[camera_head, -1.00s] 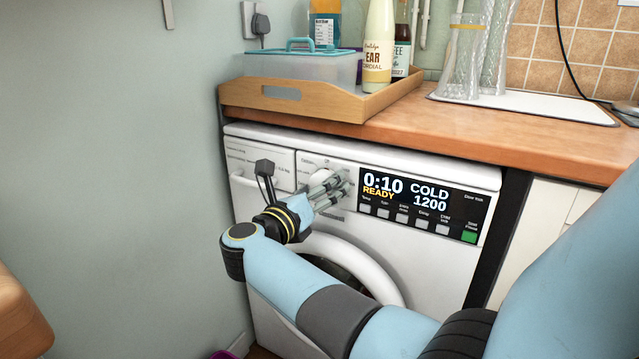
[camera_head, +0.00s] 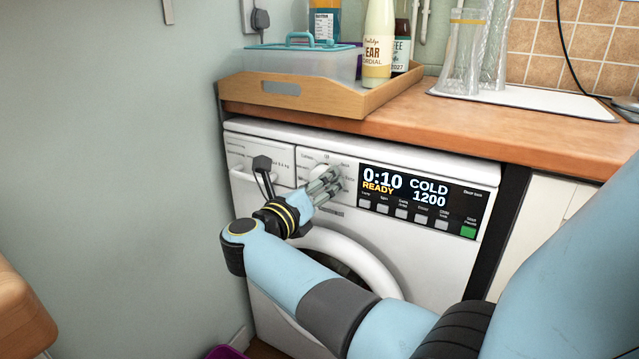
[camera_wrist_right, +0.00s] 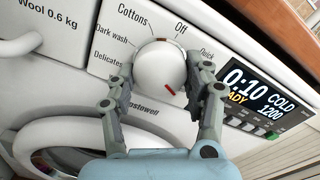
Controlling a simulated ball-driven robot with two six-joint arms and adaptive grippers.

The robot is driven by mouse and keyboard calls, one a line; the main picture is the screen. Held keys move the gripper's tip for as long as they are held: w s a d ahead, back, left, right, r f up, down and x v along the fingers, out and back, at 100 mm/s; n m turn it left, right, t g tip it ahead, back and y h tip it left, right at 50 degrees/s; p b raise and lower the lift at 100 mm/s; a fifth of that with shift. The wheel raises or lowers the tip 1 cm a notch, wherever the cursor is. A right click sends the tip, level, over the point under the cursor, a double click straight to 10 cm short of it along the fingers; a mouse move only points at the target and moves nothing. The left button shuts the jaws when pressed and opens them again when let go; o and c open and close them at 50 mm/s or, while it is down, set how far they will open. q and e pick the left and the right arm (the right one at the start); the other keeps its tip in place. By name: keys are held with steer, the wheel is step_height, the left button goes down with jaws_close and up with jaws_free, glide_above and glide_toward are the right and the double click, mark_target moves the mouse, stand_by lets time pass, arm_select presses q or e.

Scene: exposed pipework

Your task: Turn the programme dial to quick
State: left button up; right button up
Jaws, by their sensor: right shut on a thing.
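The white programme dial (camera_head: 322,171) is on the washing machine's front panel, left of the display (camera_head: 418,190). In the right wrist view the dial (camera_wrist_right: 160,68) is round, with a red line on its face toward the lower right and a small reddish mark at its upper edge. Labels around it read Cottons, Off, Quick (camera_wrist_right: 207,53), Dark wash and Delicates. My right gripper (camera_head: 326,184) is shut on the dial, one finger on each side. The display reads 0:10, READY, COLD, 1200. My left gripper is not in view.
The washing machine (camera_head: 440,262) stands under a wooden worktop (camera_head: 440,125). A wooden tray (camera_head: 325,102) with a lidded box (camera_head: 300,65) and bottles is above it. Glass vases (camera_head: 462,60) stand on a white mat. A wall is close on the left.

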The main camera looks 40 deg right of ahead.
arm_select(q)
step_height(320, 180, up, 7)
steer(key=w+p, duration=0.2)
steer(key=p, duration=0.4)
steer(key=shift+p, duration=0.3)
arm_select(e)
steer(key=shift+r+n, duration=0.2)
steer(key=shift+n, duration=7.3)
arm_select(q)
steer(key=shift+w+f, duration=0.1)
arm_select(e)
steer(key=o, duration=1.2)
steer(key=v, duration=0.7)
steer(key=shift+s+a, duration=0.1)
steer(key=shift+a, duration=0.25)
